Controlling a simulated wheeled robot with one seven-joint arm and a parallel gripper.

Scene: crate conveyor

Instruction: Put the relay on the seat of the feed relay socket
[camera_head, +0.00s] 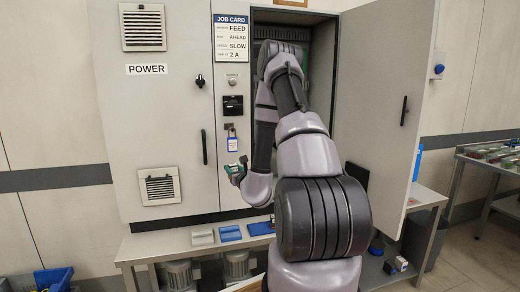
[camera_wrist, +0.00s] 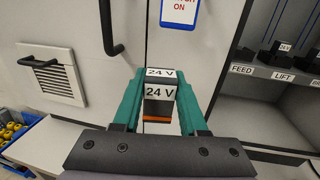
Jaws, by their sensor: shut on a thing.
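My gripper (camera_wrist: 158,88) has green fingers shut on the relay (camera_wrist: 159,93), a dark block with white 24 V labels and an orange-brown strip. In the head view my gripper (camera_head: 237,172) is small, in front of the cabinet beside the open doorway; the relay there is too small to make out. In the wrist view, the feed relay socket (camera_wrist: 246,53) is a low dark base on a shelf inside the cabinet, above the FEED label (camera_wrist: 242,69). No relay shows on it. My gripper is left of it, outside the cabinet. My arm hides most of the interior in the head view.
The neighbouring LIFT socket carries a dark block with a 24 V tag (camera_wrist: 285,47). The open cabinet door (camera_head: 385,90) stands at the right. A black door handle (camera_wrist: 110,28) and a hanging tag (camera_wrist: 180,12) are near my gripper. A bench (camera_head: 150,246) runs below.

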